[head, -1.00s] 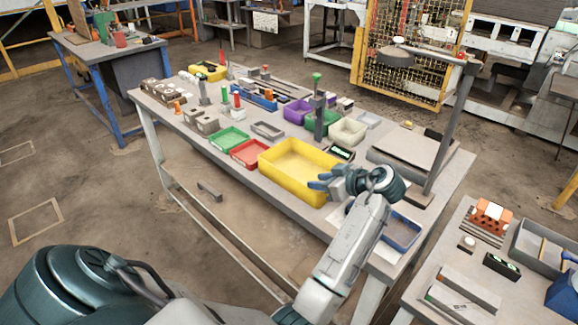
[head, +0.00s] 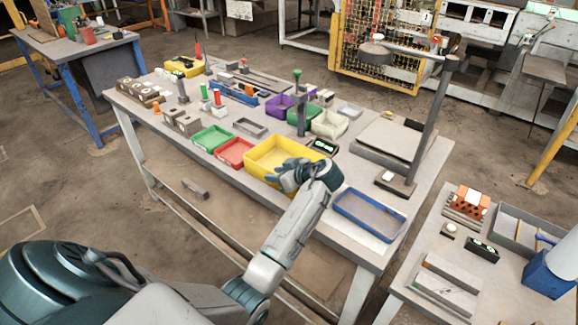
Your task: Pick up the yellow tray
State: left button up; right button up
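The yellow tray (head: 262,152) sits on the long grey workbench, near its front edge, right of a red tray (head: 234,152). My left gripper (head: 272,174) is at the tray's front right part, covering some of its front wall and right side. Whether the fingers touch the tray cannot be told, nor whether they are open or shut. My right gripper is not in view.
A green tray (head: 211,138) stands left of the red one. A blue-rimmed tray (head: 368,217) lies right of my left forearm. Small purple, green and cream bins stand behind the yellow tray. A lamp post (head: 430,120) rises at the bench's right end.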

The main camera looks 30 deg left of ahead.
pick_arm(q)
jog(key=shift+a+f, duration=0.2)
jog(key=shift+a, duration=0.2)
jog(key=shift+d, duration=0.1)
grip_shut()
